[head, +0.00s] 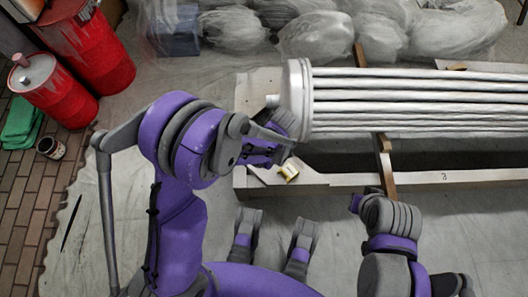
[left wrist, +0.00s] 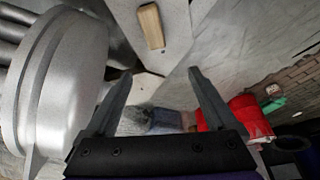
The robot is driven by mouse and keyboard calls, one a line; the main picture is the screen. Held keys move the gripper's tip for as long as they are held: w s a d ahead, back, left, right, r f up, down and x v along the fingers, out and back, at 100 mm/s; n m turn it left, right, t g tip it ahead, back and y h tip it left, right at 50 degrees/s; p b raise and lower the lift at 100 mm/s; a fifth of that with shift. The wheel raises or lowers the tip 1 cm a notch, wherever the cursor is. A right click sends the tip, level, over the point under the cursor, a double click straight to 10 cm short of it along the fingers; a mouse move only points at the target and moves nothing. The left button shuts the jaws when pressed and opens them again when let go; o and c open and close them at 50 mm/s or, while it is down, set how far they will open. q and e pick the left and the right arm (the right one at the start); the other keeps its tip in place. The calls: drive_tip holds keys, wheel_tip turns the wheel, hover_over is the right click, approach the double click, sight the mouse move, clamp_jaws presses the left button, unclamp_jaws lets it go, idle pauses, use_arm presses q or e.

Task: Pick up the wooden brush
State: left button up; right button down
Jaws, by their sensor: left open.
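A tan wooden block, seemingly the wooden brush (left wrist: 151,25), lies on a pale flat surface at the top of the left wrist view. Its bristles cannot be made out. In the head view I cannot pick it out for certain. My left gripper (left wrist: 159,74) is open and empty, its two dark fingers spread apart. The brush lies ahead of and above the fingertips in that view, apart from them. In the head view my left arm reaches up to the round end of the pipe bundle. My right arm is at the lower right; its jaws cannot be made out.
The pipe bundle (head: 410,100) with its round end plate (head: 297,98) rests on a pale frame (head: 330,182). Red drums (head: 92,50) stand upper left, wrapped bundles (head: 315,37) behind. Sheeted floor is open at lower left.

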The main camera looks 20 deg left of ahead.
use_arm(q)
drive_tip(key=shift+n+y, duration=0.3)
drive_tip(key=shift+n, duration=0.5)
drive_tip(key=f, duration=0.3)
drive_tip(key=d+f+b, duration=0.1)
drive_tip(key=f, duration=0.2)
drive_tip(key=w+f+b, duration=0.1)
drive_tip(key=f, duration=0.1)
drive_tip(key=shift+d+f, duration=0.35)
drive_tip(key=shift+f, duration=0.05)
drive_tip(key=b+x, duration=0.1)
drive_tip(key=x, duration=0.4)
drive_tip(key=shift+s, duration=0.1)
drive_tip(key=shift+b+x, duration=0.95)
drive_tip(key=shift+x, duration=2.05)
use_arm(e)
wheel_tip(320, 180, down, 7)
drive_tip(key=shift+w, duration=0.4)
use_arm(q)
drive_tip(key=shift+a+r, duration=0.1)
drive_tip(key=shift+a, duration=0.05)
use_arm(e)
drive_tip(key=shift+r, duration=0.15)
use_arm(q)
drive_tip(key=shift+f+b, duration=0.25)
drive_tip(key=shift+b, duration=0.1)
use_arm(e)
drive_tip(key=shift+f, duration=0.35)
use_arm(q)
clamp_jaws()
